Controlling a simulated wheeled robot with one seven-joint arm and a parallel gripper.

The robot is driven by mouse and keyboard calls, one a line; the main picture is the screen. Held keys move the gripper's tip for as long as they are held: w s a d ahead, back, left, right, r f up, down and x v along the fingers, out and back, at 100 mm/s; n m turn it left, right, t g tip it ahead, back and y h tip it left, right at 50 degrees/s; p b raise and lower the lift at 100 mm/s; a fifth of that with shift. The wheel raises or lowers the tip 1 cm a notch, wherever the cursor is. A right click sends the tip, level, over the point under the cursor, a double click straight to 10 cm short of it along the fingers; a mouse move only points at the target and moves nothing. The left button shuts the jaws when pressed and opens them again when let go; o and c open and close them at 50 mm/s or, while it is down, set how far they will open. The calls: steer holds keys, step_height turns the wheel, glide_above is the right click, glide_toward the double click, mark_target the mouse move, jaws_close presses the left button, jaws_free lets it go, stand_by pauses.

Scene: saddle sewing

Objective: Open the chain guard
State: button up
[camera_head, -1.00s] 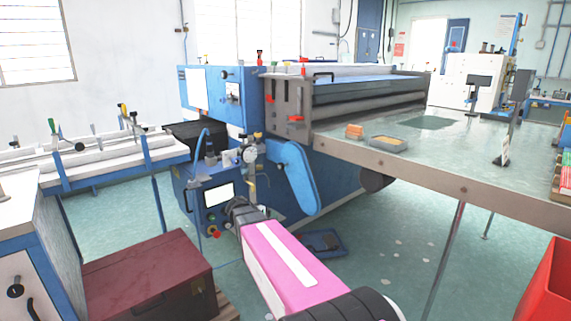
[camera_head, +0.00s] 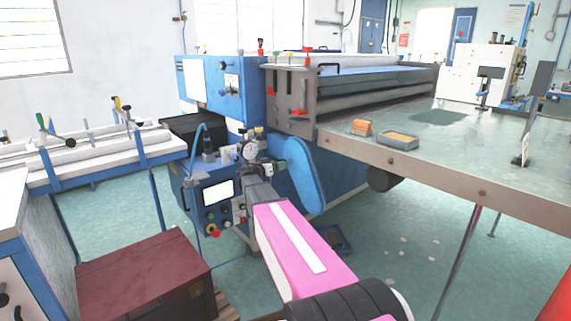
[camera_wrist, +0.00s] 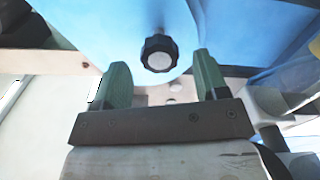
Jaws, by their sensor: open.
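The chain guard (camera_head: 304,178) is a long blue rounded cover on the machine's near side, slanting down. It appears closed against the machine, and my arm hides part of its left edge. In the wrist view a blue surface, which looks like the guard (camera_wrist: 105,25), fills the top, with a black round knob (camera_wrist: 159,54) with a pale centre standing out from it. My gripper (camera_wrist: 160,66) is open, its green fingers on either side of the knob and apart from it. In the head view my gripper (camera_head: 272,161) is at the guard's upper left, small and partly hidden.
A control box (camera_head: 218,192) with a screen and buttons stands left of my gripper. A steel table (camera_head: 450,178) extends right, holding an orange block (camera_head: 362,127) and a grey tray (camera_head: 398,140). A dark red chest (camera_head: 150,275) stands lower left.

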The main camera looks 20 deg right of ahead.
steer(key=shift+x, duration=2.5)
jaws_close()
steer(key=shift+s+a, duration=0.1)
steer(key=shift+a, duration=0.05)
